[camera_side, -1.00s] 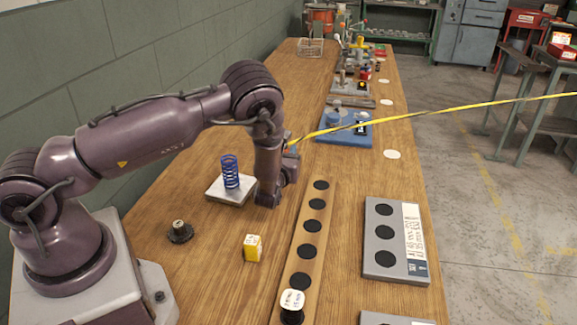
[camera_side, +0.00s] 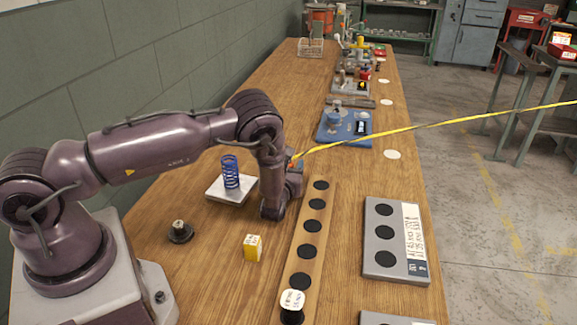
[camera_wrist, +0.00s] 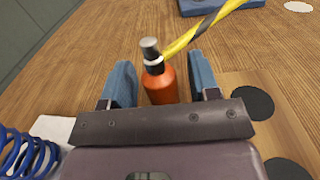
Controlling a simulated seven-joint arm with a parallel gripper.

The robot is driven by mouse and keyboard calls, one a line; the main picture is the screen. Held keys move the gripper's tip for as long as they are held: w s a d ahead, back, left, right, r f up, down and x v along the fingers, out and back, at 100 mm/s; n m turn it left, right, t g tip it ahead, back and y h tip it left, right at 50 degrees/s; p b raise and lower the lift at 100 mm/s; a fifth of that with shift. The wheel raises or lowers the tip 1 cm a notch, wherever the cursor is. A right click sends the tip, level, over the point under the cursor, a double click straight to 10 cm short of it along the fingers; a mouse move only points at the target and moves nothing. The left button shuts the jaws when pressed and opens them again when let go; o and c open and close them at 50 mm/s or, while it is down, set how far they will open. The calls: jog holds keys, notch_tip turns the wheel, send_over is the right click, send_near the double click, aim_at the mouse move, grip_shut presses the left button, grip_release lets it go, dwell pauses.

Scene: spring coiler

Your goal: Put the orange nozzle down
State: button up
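The orange nozzle (camera_wrist: 161,86), with a dark collar and grey tip, is between the two blue fingers of my gripper (camera_wrist: 160,64) in the wrist view. Slim gaps show on both sides of it, so the gripper looks open around it. The lower end of the nozzle is hidden by my gripper, and I cannot tell if it touches the bench. A yellow-and-black hose (camera_wrist: 201,30) runs from it to the right; the hose also shows in the side view (camera_side: 440,127). In the side view my arm mostly hides the nozzle and fingers.
A blue spring (camera_side: 231,172) on a pale plate (camera_side: 214,192) stands left of my gripper. A wooden strip (camera_side: 325,202) with black discs lies close on the right. A yellow block (camera_side: 252,247) and a grey board (camera_side: 404,256) are nearer. Bare bench lies beyond my gripper.

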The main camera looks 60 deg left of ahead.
jog(key=shift+r, duration=0.2)
jog(key=v, duration=0.2)
jog(key=shift+s+d, duration=0.2)
jog(key=shift+d, duration=0.1)
jog(key=s+a+r+n+g+y, duration=0.1)
jog(key=s+r+n+g+y, duration=0.15)
jog(key=r+n+g, duration=0.4)
jog(key=s+a+r+n+g+y, duration=0.1)
jog(key=s+a+r+n, duration=0.15)
jog(key=r, duration=0.75)
jog(key=s+d+r+n+g+h, duration=0.2)
jog(key=s+r+n+g+h, duration=0.25)
jog(key=s+r+n, duration=0.35)
jog(key=s+d+r+n+t+h, duration=0.2)
jog(key=s+d+r+n+h, duration=0.1)
jog(key=s+d+n+h, duration=0.2)
jog(key=s+d+r+n+t+h, duration=0.2)
jog(key=s+d+r+n+h, duration=0.2)
jog(key=s+d, duration=0.5)
jog(key=d+n+h, duration=0.1)
jog(key=d+h, duration=0.1)
jog(key=d, duration=0.1)
jog(key=shift+s+t+h, duration=0.4)
